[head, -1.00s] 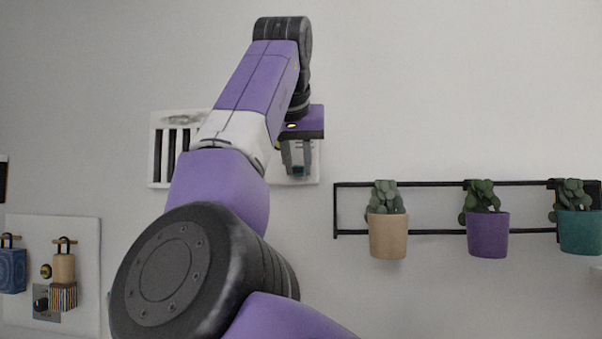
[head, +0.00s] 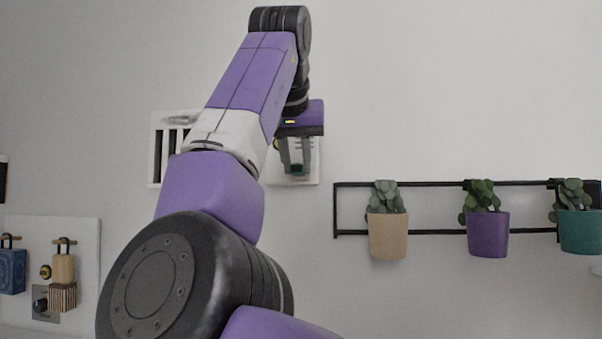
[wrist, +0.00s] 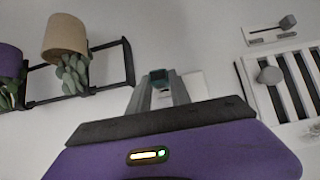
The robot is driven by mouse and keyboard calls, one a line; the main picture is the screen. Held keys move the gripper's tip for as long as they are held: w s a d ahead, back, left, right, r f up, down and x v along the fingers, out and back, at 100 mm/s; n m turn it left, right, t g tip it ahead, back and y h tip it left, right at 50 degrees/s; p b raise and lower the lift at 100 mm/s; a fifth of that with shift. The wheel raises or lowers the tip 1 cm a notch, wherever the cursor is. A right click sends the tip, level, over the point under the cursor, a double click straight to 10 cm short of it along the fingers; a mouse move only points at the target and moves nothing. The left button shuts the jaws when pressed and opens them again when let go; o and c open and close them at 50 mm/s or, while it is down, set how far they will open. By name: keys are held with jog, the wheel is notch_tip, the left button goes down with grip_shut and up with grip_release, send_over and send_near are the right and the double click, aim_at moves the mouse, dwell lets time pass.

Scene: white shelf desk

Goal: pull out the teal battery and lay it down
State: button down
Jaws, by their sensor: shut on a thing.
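My gripper (head: 297,170) is at the end of my raised arm, in front of a white wall plate (head: 309,179). In the wrist view, my gripper (wrist: 159,80) has its two grey fingers closed on the teal battery (wrist: 158,75). Only the battery's end shows between the fingertips. The white plate (wrist: 194,84) lies just beyond and beside the fingers there. I cannot tell whether the battery still touches the plate or its holder. In the head view the battery is mostly hidden by the fingers.
A white slotted panel (head: 157,150) is left of my gripper, partly behind my arm. A black rail (head: 437,184) with potted plants (head: 388,235) hangs to the right. A board with hanging blocks (head: 75,235) is at lower left. Bare wall lies between.

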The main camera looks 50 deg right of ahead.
aim_at(296, 168)
jog(key=shift+a+r, duration=0.1)
jog(key=shift+s+a+r, duration=0.5)
jog(key=shift+s+a, duration=0.15)
jog(key=shift+a, duration=0.1)
jog(key=shift+s+a+r, duration=0.45)
jog(key=shift+s+a, duration=0.15)
jog(key=shift+a, duration=0.15)
jog(key=shift+f, duration=0.1)
